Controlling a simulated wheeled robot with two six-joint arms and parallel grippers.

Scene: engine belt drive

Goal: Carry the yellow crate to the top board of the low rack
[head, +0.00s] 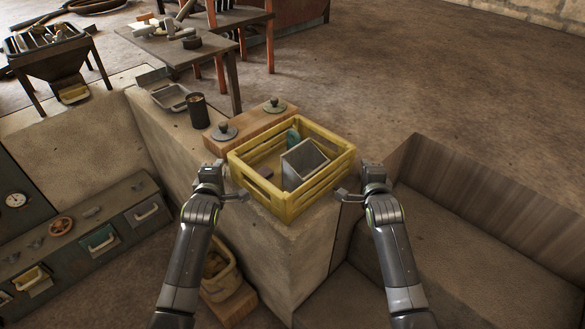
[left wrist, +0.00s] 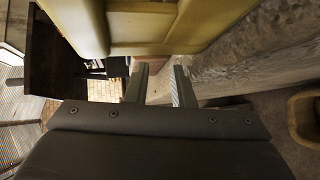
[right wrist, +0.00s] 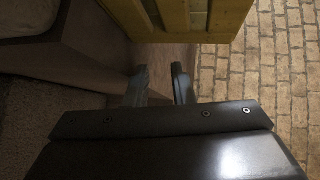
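The yellow slatted crate (head: 318,190) sits on the corner of a stone ledge (head: 290,250). It holds a grey open box (head: 305,163), a green round thing (head: 292,137) and a small dull block. My left gripper (head: 242,196) is at the crate's left side, with its fingers apart and nothing between them. My right gripper (head: 344,195) is at the crate's right side, also open and empty. The crate's wall shows just beyond the fingers in the left wrist view (left wrist: 145,40) and the right wrist view (right wrist: 200,20). I cannot make out for certain which thing is the low rack.
A wooden block with two knobbed lids (head: 248,127) stands just behind the crate. A dark can (head: 198,110) and a grey tray (head: 170,96) are farther back on the ledge. A drawer cabinet (head: 90,235) is at left. A sunken stepped area (head: 480,220) is at right; open floor lies behind.

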